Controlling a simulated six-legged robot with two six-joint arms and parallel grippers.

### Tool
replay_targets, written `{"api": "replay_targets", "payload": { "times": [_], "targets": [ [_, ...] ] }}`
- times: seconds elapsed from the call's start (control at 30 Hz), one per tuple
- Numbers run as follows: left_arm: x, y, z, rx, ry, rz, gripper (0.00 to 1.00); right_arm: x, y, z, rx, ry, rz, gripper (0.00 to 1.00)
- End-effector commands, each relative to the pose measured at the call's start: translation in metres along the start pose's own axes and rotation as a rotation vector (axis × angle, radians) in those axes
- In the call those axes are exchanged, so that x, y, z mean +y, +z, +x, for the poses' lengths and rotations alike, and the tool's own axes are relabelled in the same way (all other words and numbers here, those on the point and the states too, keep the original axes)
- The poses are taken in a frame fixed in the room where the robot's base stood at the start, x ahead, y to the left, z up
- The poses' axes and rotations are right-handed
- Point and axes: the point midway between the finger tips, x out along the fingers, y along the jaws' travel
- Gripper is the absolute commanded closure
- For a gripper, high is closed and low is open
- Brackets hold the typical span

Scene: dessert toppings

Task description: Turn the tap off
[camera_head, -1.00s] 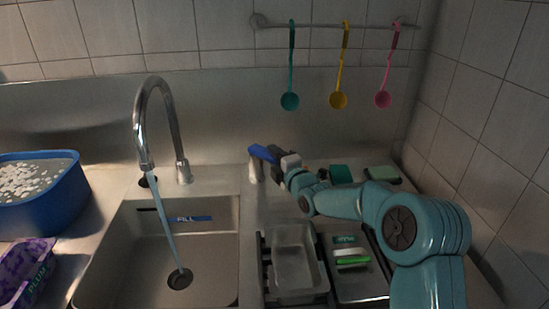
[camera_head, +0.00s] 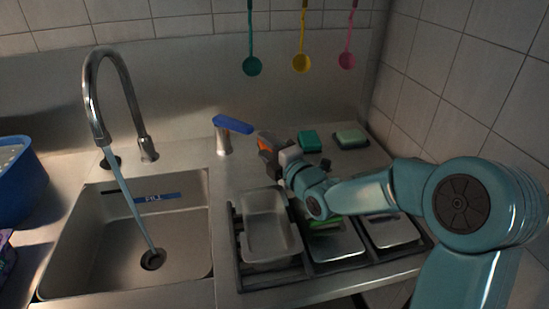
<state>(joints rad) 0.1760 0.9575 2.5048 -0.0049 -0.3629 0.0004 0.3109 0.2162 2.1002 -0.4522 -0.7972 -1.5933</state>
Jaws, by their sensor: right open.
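The tap (camera_head: 110,85) is a curved chrome spout at the left. A stream of water (camera_head: 130,200) runs from it into the metal sink (camera_head: 190,235). A blue lever handle (camera_head: 233,124) sits on a short metal post (camera_head: 222,142) to the right of the spout. My right gripper (camera_head: 266,148) is open and empty, just right of the lever and slightly lower in the picture. A small gap shows between them. Its fingers are small and partly dark, with an orange patch. My left gripper is out of view.
A rack with metal trays (camera_head: 270,245) lies under my right arm. A green sponge (camera_head: 309,140) and a pale green block (camera_head: 351,137) lie behind. A blue tub (camera_head: 25,190) stands at the left edge. Teal, yellow and pink ladles (camera_head: 302,63) hang on the wall.

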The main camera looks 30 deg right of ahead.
Motion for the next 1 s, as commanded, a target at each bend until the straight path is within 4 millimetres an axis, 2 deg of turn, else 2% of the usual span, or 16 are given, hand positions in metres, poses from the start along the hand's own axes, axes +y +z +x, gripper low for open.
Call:
{"api": "replay_targets", "payload": {
  "times": [0.1, 0.2, 0.53, 0.6, 0.63, 0.73, 0.9, 1.0],
  "targets": [
    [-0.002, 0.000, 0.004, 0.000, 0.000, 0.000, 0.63, -0.001, 0.001, -0.019, -0.001, 0.000, -0.001, 0.53],
    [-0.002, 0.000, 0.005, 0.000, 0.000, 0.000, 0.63, 0.000, 0.000, -0.028, 0.000, 0.000, -0.001, 0.53],
    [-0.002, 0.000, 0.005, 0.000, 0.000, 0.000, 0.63, 0.000, 0.000, -0.032, 0.000, -0.001, 0.000, 0.53],
    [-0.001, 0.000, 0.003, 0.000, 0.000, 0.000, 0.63, 0.002, 0.000, -0.032, 0.000, -0.001, 0.000, 0.35],
    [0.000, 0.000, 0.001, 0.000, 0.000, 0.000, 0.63, 0.004, 0.000, -0.032, 0.000, 0.000, 0.000, 0.35],
    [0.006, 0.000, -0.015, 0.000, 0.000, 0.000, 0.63, 0.022, 0.000, -0.031, 0.000, 0.000, 0.000, 0.35],
    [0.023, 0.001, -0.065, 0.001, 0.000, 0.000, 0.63, 0.074, 0.000, -0.031, 0.000, 0.000, 0.000, 0.35],
    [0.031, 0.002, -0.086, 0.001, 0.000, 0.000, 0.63, 0.096, 0.000, -0.031, 0.001, -0.001, 0.000, 0.35]
  ]
}}
